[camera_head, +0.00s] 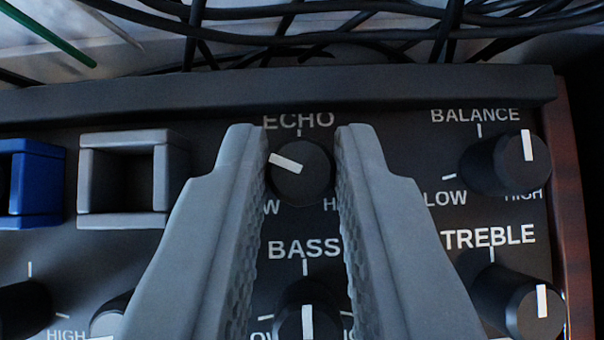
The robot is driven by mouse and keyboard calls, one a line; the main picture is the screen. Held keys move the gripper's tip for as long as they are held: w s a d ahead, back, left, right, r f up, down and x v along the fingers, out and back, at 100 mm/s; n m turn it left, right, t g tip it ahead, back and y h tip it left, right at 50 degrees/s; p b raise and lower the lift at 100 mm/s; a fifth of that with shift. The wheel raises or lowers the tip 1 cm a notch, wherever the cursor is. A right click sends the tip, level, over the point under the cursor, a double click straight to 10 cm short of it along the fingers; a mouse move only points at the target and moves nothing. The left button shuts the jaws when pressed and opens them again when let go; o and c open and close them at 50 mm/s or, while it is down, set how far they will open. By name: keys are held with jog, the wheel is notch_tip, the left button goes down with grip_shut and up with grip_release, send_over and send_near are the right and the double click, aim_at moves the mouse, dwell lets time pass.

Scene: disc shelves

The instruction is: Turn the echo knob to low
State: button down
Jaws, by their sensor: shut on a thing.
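The echo knob (302,178) is a round black knob below the ECHO label on the dark panel. Its white pointer line points left and slightly up, between the top tick and the LOW side. My gripper (299,145) has one grey finger on each side of this knob and is shut on it. The fingers hide most of the LOW label and part of the HIGH label beneath the knob.
The bass knob (306,320) sits below between my fingers. The balance knob (498,165) and treble knob (515,298) are at right, by a wooden side edge (568,190). Blue (52,185) and grey (165,180) square frames lie left. Black cables (370,38) run behind.

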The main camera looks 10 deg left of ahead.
jog(key=shift+w+d+n+g+y, duration=0.15)
jog(key=shift+n+g+y, duration=0.35)
jog(key=shift+n+y, duration=0.65)
jog(key=shift+d+n+g+y, duration=0.1)
jog(key=shift+n+g+y, duration=0.55)
jog(key=shift+n, duration=0.9)
jog(key=c, duration=1.6)
grip_release()
jog(key=v, duration=1.7)
jog(key=shift+s+d, duration=0.15)
jog(key=shift+s, duration=0.15)
